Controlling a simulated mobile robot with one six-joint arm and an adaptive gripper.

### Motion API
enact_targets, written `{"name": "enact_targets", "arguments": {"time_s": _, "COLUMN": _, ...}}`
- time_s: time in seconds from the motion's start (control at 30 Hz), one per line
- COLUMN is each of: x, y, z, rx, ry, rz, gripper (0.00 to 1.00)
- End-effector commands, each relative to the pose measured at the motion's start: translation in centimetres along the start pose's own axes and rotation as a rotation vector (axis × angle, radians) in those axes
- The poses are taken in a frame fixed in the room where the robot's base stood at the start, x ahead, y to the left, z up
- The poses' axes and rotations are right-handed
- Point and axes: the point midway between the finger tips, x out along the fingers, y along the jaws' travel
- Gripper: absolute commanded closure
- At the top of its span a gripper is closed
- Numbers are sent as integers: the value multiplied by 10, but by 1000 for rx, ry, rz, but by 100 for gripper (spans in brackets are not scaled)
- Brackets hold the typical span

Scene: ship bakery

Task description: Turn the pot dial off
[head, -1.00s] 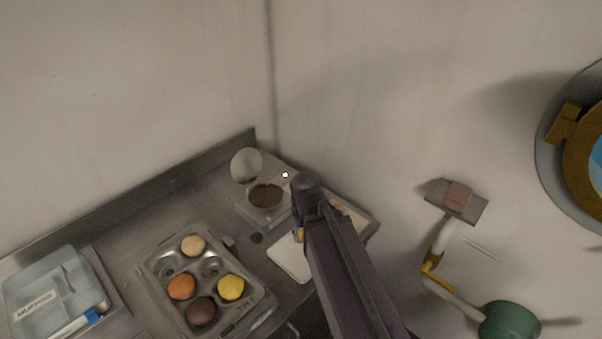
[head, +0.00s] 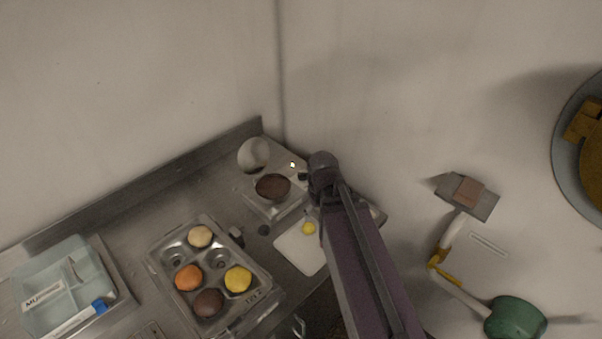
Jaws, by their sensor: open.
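The pot (head: 272,188) is a small pan of dark brown contents on a pale square base, in the corner of the counter in the head view. Its round clear lid (head: 253,154) stands open behind it. A small pale light (head: 292,165) shows at the back right of the base. I cannot make out the dial clearly. My arm reaches in from the lower right, and its end is just right of the pot. My gripper's fingers are hidden behind the arm, so I cannot see whether they touch anything.
A metal tray (head: 180,246) with several coloured round pieces is at front left. A pale blue divided box (head: 50,310) is further left. A white board (head: 293,252) with a yellow piece (head: 309,228) lies by my arm. Tools, including a green pan (head: 515,318), hang on the right wall.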

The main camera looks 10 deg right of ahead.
Motion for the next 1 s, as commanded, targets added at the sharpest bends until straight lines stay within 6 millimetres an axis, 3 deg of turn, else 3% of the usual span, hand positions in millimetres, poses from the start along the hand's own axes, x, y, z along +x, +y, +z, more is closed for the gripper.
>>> {"name": "enact_targets", "arguments": {"time_s": 0.7, "x": -56, "y": 17, "z": -175, "rx": -874, "ry": 1, "rz": -1, "gripper": 15}}
{"name": "enact_targets", "arguments": {"time_s": 1.0, "x": -72, "y": 22, "z": -231, "rx": -1189, "ry": 1, "rz": -1, "gripper": 15}}
